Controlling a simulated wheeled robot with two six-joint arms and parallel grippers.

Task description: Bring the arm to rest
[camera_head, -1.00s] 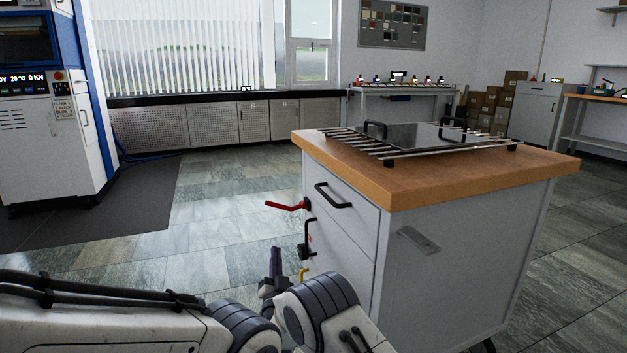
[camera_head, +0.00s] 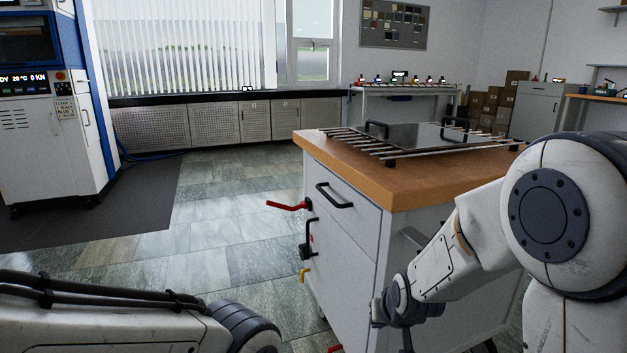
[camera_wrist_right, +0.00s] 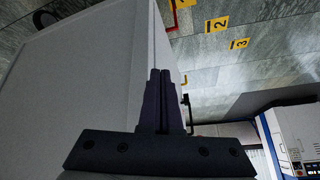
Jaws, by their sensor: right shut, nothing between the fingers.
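My right arm (camera_head: 445,260) reaches in from the right in the head view, bent downward in front of the cabinet's near side. Its wrist is low beside the cabinet. My right gripper (camera_wrist_right: 163,100) shows in the wrist view with its two dark fingers together and nothing between them. The cabinet's grey side (camera_wrist_right: 85,80) fills the left of that view, close behind the fingers. My left arm (camera_head: 100,315) lies along the bottom left of the head view. Its gripper is out of frame.
The grey cabinet (camera_head: 342,250) has a wooden top (camera_head: 400,185) bearing a tray with black handles. A red lever (camera_head: 287,206), a black handle and a yellow hook stick out on its left. A blue-white press (camera_head: 60,140) stands far left. The floor between is clear.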

